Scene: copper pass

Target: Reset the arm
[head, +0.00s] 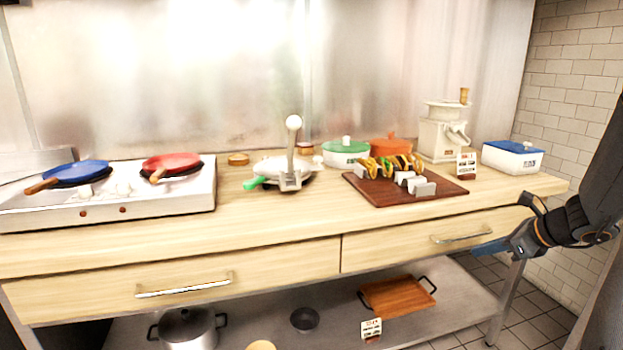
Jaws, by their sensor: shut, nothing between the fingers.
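My gripper (490,247) is at the right side of the head view, in front of the right drawer of the wooden counter. My dark arm reaches in from the right edge. The gripper's blue fingertips point left and lie together, with nothing held between them. It is apart from the items on the counter top. Its distance from the drawer front and handle (462,235) is hard to tell.
The counter (260,225) holds a stove (110,205) with blue and red pans, a tortilla press (285,165), a taco board (400,192), a grinder (440,135) and a blue-lidded box (512,157). A lower shelf (440,310) bears a pot and a tray.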

